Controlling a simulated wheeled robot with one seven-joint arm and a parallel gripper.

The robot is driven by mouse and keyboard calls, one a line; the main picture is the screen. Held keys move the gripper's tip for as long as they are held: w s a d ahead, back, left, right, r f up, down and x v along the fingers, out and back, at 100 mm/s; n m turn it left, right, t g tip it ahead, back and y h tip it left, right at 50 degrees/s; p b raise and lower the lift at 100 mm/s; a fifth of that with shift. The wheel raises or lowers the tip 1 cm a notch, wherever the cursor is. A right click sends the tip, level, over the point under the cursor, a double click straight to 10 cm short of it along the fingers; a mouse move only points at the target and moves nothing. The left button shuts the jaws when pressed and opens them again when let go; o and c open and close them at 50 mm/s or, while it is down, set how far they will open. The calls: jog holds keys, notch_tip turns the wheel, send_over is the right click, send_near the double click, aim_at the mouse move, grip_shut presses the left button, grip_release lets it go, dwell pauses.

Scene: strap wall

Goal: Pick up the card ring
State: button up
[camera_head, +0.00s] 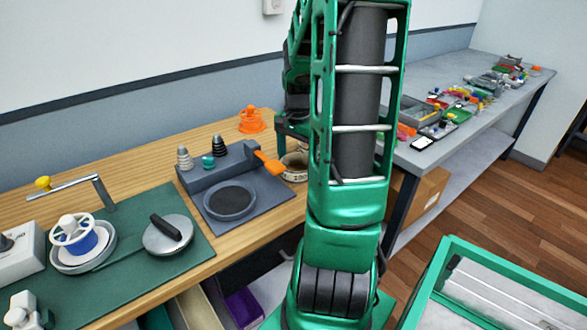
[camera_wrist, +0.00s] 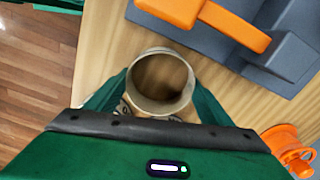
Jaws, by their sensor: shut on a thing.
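The card ring (camera_wrist: 160,106) is a short, pale, open-topped tube. In the wrist view it sits between the green fingers of my gripper (camera_wrist: 158,93), which press on its left and right sides. Wood shows through its middle. In the head view the card ring (camera_head: 294,174) shows at the wooden bench, just right of an orange-handled tool, partly hidden behind my arm. My gripper is shut on it. I cannot tell whether the ring touches the bench or hangs just above it.
A grey-blue fixture (camera_head: 232,190) with a round dark pad and the orange handle (camera_head: 268,162) stands close left of the ring. An orange spool-like part (camera_head: 252,120) is behind. A green mat (camera_head: 130,250) with metal parts lies left. A grey table (camera_head: 440,110) holds clutter at right.

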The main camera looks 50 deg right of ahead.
notch_tip(320, 180, up, 18)
jog(key=shift+f, duration=0.2)
dwell(0.4)
